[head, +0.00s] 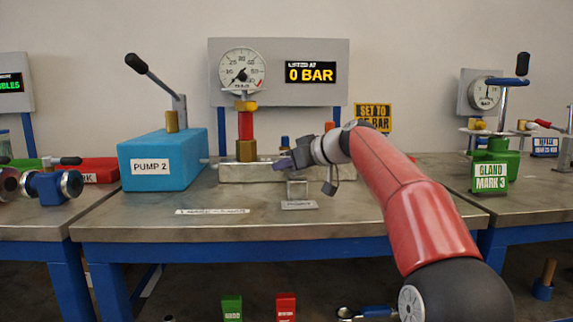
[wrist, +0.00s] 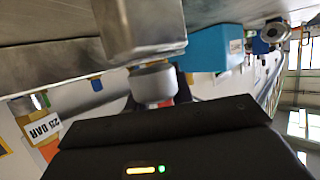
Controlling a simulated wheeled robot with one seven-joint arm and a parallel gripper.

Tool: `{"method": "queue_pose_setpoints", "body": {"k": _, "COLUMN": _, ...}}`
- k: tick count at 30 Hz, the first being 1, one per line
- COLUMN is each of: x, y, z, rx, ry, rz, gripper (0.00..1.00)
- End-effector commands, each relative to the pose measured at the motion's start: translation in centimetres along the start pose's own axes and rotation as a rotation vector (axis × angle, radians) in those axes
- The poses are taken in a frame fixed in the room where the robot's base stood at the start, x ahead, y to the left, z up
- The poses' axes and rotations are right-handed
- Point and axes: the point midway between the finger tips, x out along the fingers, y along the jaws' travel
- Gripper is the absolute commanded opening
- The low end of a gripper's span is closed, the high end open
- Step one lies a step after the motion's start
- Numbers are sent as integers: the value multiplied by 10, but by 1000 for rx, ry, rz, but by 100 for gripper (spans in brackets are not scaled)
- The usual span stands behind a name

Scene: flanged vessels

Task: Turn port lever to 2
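My gripper (head: 284,164) is at the metal block (head: 235,173) on the middle bench, above a small stand with a plate (head: 299,205) whose lettering is too small to read surely. No port lever can be made out clearly; my gripper and wrist cover that part of the block. In the wrist view, a grey round fitting (wrist: 153,84) sits against a metal piece (wrist: 140,30), just beyond my dark gripper body (wrist: 165,130). The fingertips are not clear, so I cannot tell whether they are open or touch anything.
A blue PUMP 2 box (head: 160,160) with a raised black-gripped handle (head: 137,63) stands left of the block. A red column and gauge (head: 242,70) rise behind it, beside a 0 BAR display (head: 310,73). The front of the bench (head: 150,220) is mostly clear.

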Motion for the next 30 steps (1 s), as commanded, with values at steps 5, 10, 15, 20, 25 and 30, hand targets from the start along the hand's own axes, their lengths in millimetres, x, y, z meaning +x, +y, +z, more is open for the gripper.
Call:
{"method": "queue_pose_setpoints", "body": {"k": 5, "x": 0, "y": 0, "z": 0, "rx": 0, "ry": 0, "rz": 0, "gripper": 0}}
{"method": "queue_pose_setpoints", "body": {"k": 10, "x": 0, "y": 0, "z": 0, "rx": 1, "ry": 0, "rz": 3, "gripper": 0}}
{"method": "queue_pose_setpoints", "body": {"k": 15, "x": 0, "y": 1, "z": 0, "rx": 14, "ry": 0, "rz": 33, "gripper": 0}}
{"method": "queue_pose_setpoints", "body": {"k": 20, "x": 0, "y": 2, "z": 0, "rx": 42, "ry": 0, "rz": 104, "gripper": 0}}
{"method": "queue_pose_setpoints", "body": {"k": 25, "x": -2, "y": 6, "z": -1, "rx": 90, "ry": 0, "rz": 223, "gripper": 0}}
{"method": "queue_pose_setpoints", "body": {"k": 30, "x": -6, "y": 12, "z": -2, "rx": 146, "ry": 0, "rz": 363, "gripper": 0}}
